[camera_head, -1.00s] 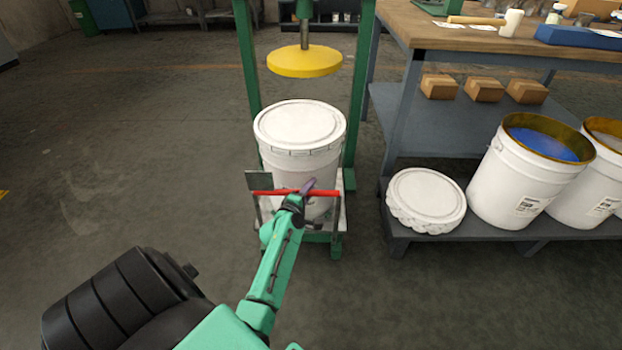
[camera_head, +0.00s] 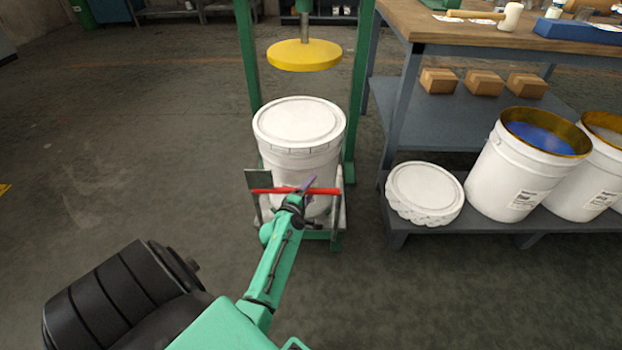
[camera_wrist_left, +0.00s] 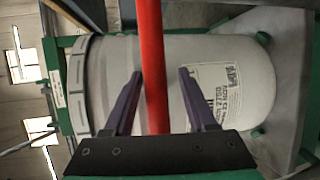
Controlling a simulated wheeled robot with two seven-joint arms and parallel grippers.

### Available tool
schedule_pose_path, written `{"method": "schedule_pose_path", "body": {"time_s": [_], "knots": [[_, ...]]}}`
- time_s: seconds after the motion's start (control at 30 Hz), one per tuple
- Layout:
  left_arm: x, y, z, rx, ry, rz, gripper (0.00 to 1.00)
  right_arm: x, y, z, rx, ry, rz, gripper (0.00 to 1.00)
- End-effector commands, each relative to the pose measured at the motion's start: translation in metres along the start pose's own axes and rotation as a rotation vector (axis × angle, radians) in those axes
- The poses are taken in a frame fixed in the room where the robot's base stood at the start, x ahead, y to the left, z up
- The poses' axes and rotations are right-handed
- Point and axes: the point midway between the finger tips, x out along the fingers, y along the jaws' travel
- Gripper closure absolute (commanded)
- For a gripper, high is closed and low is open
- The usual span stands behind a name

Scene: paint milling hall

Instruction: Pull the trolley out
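The trolley is a low platform (camera_head: 342,208) with a red handle bar (camera_head: 268,190) across its near side. A white lidded bucket (camera_head: 298,122) stands upright on it, inside a green press frame. My left gripper (camera_head: 304,187) is at the right half of the handle bar. In the left wrist view, the red bar (camera_wrist_left: 153,60) passes between the purple fingers of the left gripper (camera_wrist_left: 160,76). The fingers are apart, with a clear gap on the bar's right side. The bucket also shows behind them (camera_wrist_left: 225,65). My right gripper is out of view.
A yellow press plate (camera_head: 304,56) hangs above the bucket. Green posts (camera_head: 360,90) flank it. At right, a workbench (camera_head: 440,30) has a low shelf with a lid stack (camera_head: 425,192) and open paint buckets (camera_head: 520,165). The floor at left is clear.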

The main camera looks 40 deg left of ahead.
Motion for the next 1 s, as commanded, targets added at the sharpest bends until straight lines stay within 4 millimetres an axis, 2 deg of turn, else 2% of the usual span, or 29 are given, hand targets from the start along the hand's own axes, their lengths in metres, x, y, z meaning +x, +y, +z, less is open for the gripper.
{"method": "schedule_pose_path", "body": {"time_s": [0.17, 0.27, 0.57, 0.7, 0.83, 1.0], "knots": [[-0.006, 0.001, -0.001, 0.001, 0.001, 0.001, 0.43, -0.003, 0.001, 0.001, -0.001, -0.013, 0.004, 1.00], [-0.021, 0.002, -0.001, 0.001, 0.002, 0.000, 0.43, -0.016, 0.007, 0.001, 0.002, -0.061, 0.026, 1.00], [-0.094, 0.001, 0.000, 0.002, 0.000, -0.004, 0.43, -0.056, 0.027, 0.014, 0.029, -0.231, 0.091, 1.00], [-0.127, -0.001, 0.000, 0.002, -0.001, -0.004, 0.43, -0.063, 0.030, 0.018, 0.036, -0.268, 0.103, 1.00], [-0.143, 0.000, 0.000, 0.002, -0.001, -0.001, 0.43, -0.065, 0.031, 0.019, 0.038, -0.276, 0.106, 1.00], [-0.146, 0.000, 0.001, -0.001, 0.000, 0.001, 0.43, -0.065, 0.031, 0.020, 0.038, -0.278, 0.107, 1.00]]}}
